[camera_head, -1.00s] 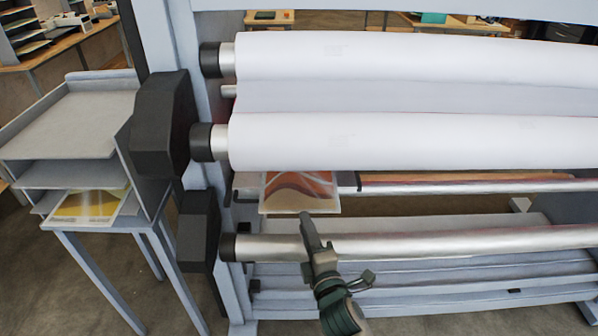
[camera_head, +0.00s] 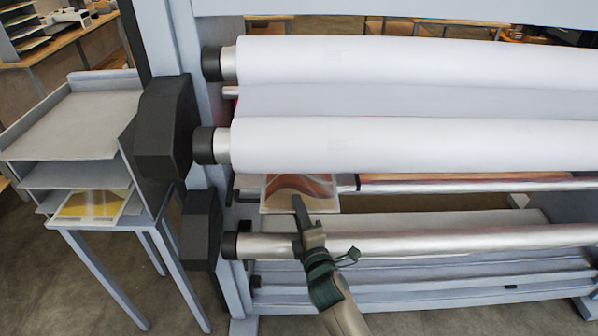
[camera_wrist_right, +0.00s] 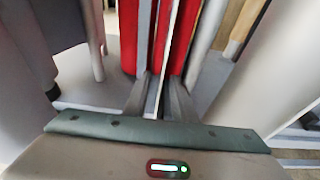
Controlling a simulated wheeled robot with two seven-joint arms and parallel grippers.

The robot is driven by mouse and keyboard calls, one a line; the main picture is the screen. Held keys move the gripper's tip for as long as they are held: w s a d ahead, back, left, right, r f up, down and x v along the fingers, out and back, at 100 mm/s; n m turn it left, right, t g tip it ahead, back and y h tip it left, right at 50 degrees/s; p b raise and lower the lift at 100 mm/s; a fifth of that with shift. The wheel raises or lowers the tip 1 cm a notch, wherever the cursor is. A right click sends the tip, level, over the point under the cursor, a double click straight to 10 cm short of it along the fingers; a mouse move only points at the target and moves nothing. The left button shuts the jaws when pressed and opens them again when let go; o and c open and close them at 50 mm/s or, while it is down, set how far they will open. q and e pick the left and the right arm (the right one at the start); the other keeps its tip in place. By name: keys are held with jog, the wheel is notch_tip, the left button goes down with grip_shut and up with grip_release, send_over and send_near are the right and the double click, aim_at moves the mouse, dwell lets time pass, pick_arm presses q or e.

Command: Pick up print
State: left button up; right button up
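The print (camera_head: 283,188), a sheet with orange, brown and cream waves, lies flat below the lower white roll of the laminator, its front edge toward me. My right gripper (camera_head: 298,204) reaches up from below and its fingertips overlap the print's front edge. In the right wrist view, my two fingers (camera_wrist_right: 160,92) stand slightly apart, with a thin pale edge running between them, seemingly the print seen edge-on. Narrow gaps show beside that edge, so the gripper looks open around it. My left gripper is not in view.
Two big white rolls (camera_head: 420,146) hang above the print. A silver roller (camera_head: 430,240) runs in front of and below it. Black end housings (camera_head: 202,228) stand left of it. A grey shelf stand (camera_head: 75,125) at far left holds a yellow print (camera_head: 92,205).

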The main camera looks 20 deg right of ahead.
jog(key=shift+w, duration=0.3)
grip_shut()
jog(key=shift+r, duration=0.15)
dwell(0.3)
